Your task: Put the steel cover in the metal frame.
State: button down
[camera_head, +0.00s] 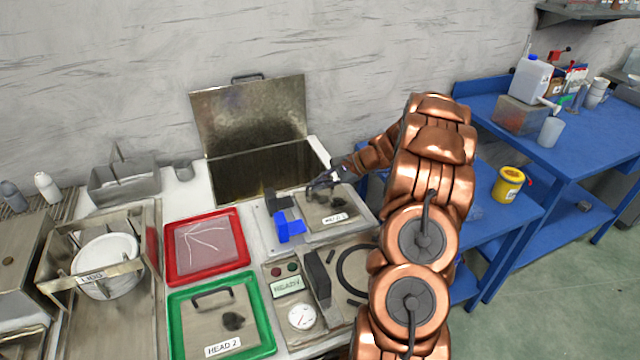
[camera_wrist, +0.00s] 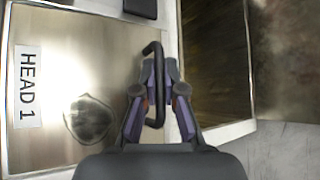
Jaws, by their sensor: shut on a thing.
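A steel cover labelled HEAD 1 (camera_head: 345,228) lies level at the right of the white bench, over a pale unit. In the wrist view the cover (camera_wrist: 60,60) shows its label, a dark patch and a black bar handle (camera_wrist: 153,48). My gripper (camera_head: 327,180) is shut on this handle, with a finger on each side of it in the wrist view (camera_wrist: 160,72). I cannot tell whether the cover is lifted. A metal frame (camera_head: 125,269) labelled LIDS stands at the left, around a white round pot. A second steel cover, HEAD 2 (camera_head: 205,327), lies in the green tray.
An open steel tank (camera_head: 262,175) with a raised lid is behind. A red tray (camera_head: 175,278) and the green tray (camera_head: 272,345) lie between the frame and the HEAD 1 cover. A blue block (camera_head: 290,228) and a gauge box (camera_head: 322,335) are near the cover.

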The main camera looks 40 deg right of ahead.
jog(key=shift+f, duration=0.25)
jog(key=c, duration=1.3)
grip_release()
jog(key=shift+o, duration=0.2)
